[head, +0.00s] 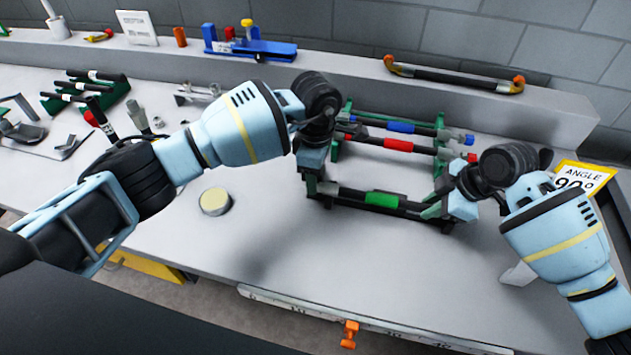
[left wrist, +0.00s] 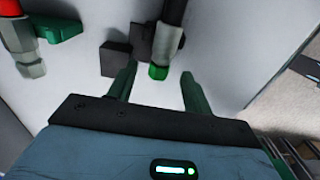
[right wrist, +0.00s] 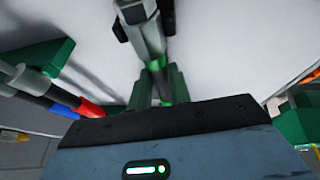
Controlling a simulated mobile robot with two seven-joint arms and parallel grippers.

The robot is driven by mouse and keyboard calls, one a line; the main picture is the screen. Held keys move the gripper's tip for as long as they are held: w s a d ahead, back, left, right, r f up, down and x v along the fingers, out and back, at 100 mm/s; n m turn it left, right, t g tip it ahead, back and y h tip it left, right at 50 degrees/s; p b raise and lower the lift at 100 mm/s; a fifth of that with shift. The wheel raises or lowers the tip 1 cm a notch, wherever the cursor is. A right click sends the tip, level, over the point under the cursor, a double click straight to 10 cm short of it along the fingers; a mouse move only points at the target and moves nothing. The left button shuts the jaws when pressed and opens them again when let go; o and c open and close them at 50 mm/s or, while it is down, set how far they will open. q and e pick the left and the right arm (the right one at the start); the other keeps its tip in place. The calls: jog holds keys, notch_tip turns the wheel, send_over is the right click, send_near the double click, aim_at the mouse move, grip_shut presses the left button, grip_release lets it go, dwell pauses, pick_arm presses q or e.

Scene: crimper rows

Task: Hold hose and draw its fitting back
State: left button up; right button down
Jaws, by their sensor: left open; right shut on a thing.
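The green-banded hose (head: 385,200) lies along the front of a green rack (head: 347,112), left to right. My left gripper (head: 314,178) is at its left end. In the left wrist view its green fingers (left wrist: 158,72) are open, and a metal fitting (left wrist: 165,42) with a green tip points in between them, with gaps on both sides. My right gripper (head: 457,206) is at the hose's right end. In the right wrist view its fingers (right wrist: 160,78) are shut on the green-ringed end of a grey metal fitting (right wrist: 149,38). The head view largely hides both ends.
A red-banded hose (head: 398,145) and a blue-banded hose (head: 400,127) lie behind on the rack. A yellow angle card (head: 583,177) stands at the right. A round pale-topped disc (head: 214,201) lies left of the rack. The bench in front is clear.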

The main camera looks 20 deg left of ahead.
pick_arm(q)
jog(key=shift+f, duration=1.25)
pick_arm(e)
jog(key=shift+s+f, duration=0.1)
jog(key=shift+f, duration=0.1)
pick_arm(q)
jog(key=shift+c, duration=0.2)
jog(key=c, duration=0.9)
jog(key=shift+c, duration=0.2)
jog(key=shift+a, duration=0.55)
pick_arm(e)
jog(key=shift+d, duration=0.1)
pick_arm(q)
jog(key=shift+a, duration=0.8)
jog(key=o, duration=1)
jog(key=shift+d, duration=0.1)
